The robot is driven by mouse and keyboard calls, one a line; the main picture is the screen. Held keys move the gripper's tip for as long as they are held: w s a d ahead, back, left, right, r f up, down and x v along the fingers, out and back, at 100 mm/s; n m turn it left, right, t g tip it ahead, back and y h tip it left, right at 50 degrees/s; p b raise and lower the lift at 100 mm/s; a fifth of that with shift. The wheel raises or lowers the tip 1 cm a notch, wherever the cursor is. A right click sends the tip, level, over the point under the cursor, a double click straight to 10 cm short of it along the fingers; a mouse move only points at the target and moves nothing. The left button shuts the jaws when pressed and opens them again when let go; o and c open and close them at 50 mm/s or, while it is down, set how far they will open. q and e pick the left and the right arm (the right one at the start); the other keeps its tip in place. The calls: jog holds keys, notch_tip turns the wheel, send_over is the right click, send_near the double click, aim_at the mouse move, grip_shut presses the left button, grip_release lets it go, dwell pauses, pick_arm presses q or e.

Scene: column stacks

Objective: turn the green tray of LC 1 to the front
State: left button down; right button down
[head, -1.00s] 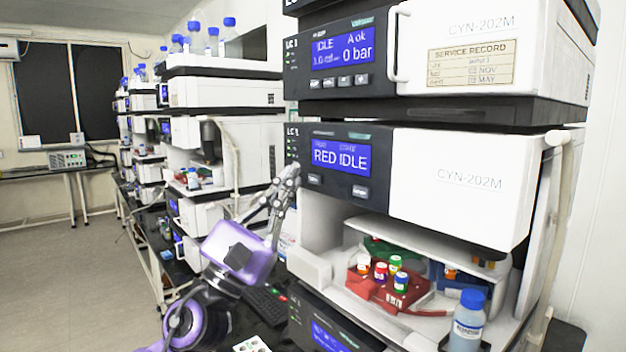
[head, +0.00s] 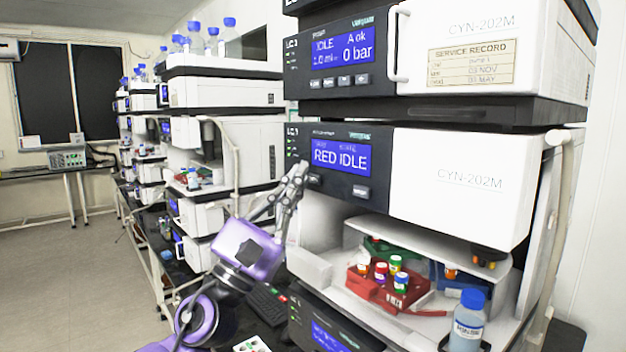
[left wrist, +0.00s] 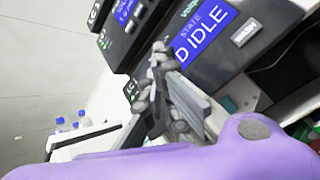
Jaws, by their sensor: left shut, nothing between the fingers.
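The LC 1 module has a dark front panel with a blue display (head: 341,156) reading RED IDLE. Two buttons sit below it, a left one (head: 314,180) and a right one (head: 360,192). In the open bay below, a red tray (head: 372,288) with several capped vials faces the front. The green tray (head: 376,246) is behind it at the left, mostly hidden, and a blue tray (head: 448,286) is at the right. My left gripper (head: 300,168) is shut and empty, its tips beside the left button; contact cannot be told. It also shows in the left wrist view (left wrist: 160,62), before the panel.
A blue-capped bottle (head: 468,320) stands at the bay's front right. A white door handle (head: 394,45) sticks out of the module above. A keyboard (head: 268,303) lies on the bench below my left arm. More instrument stacks (head: 220,135) stand behind at the left.

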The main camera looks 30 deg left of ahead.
pick_arm(q)
jog(key=shift+w, duration=0.15)
dwell(0.6)
jog(key=shift+w+d, duration=0.2)
jog(key=shift+w, duration=0.1)
jog(key=shift+w+d, duration=0.15)
jog(key=shift+w, duration=0.2)
dwell(0.6)
jog(key=shift+s, duration=0.15)
jog(key=shift+s+a, duration=0.35)
jog(key=shift+s, duration=0.3)
jog(key=shift+s+a, duration=0.3)
jog(key=shift+s, duration=0.45)
jog(key=shift+s+a, duration=0.35)
jog(key=shift+s, duration=0.45)
jog(key=shift+s+a, duration=0.3)
jog(key=shift+s, duration=0.45)
dwell(2.9)
